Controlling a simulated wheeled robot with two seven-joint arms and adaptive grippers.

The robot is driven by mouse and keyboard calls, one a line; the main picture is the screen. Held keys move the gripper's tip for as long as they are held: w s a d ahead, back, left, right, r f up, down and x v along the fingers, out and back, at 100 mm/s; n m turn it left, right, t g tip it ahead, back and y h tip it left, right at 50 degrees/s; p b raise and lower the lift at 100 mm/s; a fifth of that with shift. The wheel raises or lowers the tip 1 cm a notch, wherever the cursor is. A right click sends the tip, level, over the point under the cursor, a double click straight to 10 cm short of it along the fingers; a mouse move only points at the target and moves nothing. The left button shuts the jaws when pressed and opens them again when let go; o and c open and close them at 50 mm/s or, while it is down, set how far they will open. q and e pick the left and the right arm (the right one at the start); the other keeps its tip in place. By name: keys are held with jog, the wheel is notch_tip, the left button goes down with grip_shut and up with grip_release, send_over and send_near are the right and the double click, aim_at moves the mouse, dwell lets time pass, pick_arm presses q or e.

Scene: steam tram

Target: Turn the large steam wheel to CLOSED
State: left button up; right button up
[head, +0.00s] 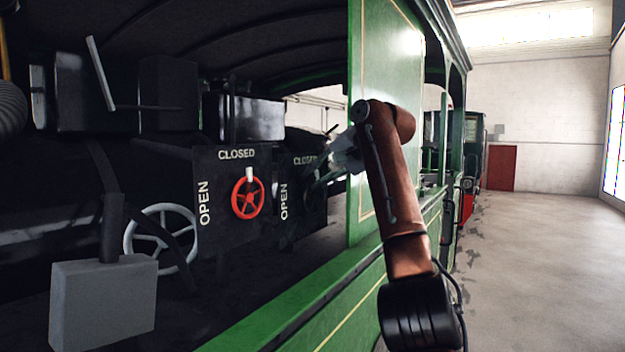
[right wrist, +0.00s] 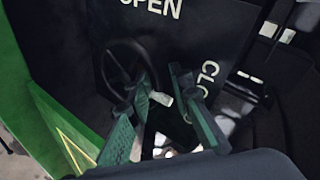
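A dark spoked wheel (right wrist: 128,68) with a white tab (right wrist: 160,98) on its rim shows in the right wrist view, on a dark panel lettered OPEN and CLOSED. The tab lies on the lower-right side of the rim there. My right gripper (right wrist: 160,88) is open, its two green fingers on either side of the tab; I cannot tell if they touch it. In the head view this gripper (head: 322,178) reaches in front of the rear panel (head: 304,222) and largely hides the wheel there. My left gripper is not in view.
A red wheel (head: 248,198), its white tab up towards CLOSED, sits on a nearer panel (head: 212,170). A pale spoked wheel (head: 128,240) and a grey box (head: 103,302) are at lower left. The green cab side wall (head: 372,200) stands beside my right arm. Floor at right is clear.

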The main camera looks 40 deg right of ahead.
jog(key=v, duration=1)
jog(key=shift+s+r, duration=0.25)
jog(key=shift+s, duration=0.1)
jog(key=shift+s+d, duration=0.1)
jog(key=shift+s+r, duration=0.1)
jog(key=shift+s, duration=0.15)
jog(key=shift+w, duration=0.2)
